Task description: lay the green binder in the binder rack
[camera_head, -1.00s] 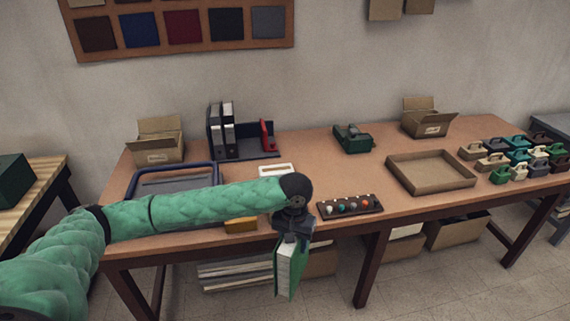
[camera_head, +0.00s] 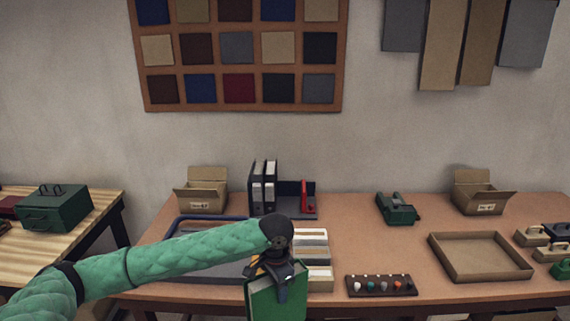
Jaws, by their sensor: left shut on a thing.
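My left gripper (camera_head: 272,273) is shut on the green binder (camera_head: 278,305), which hangs below it at the front edge of the table. The binder's lower part is cut off by the picture's bottom edge. The binder rack (camera_head: 292,211) stands at the back of the table, behind and above my gripper in the picture. Dark binders with pale labels (camera_head: 263,188) stand upright at its left side, and a red piece (camera_head: 306,197) stands nearer its right. Bare rack floor shows between them. My right gripper is not in view.
A blue-rimmed tray (camera_head: 200,278) lies left, partly behind my arm. A box of pale swatches (camera_head: 313,262) stands just right of my gripper. A dark strip with coloured knobs (camera_head: 381,285), an empty shallow tray (camera_head: 480,257), a green tape dispenser (camera_head: 397,209) and open cartons (camera_head: 203,193) stand around.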

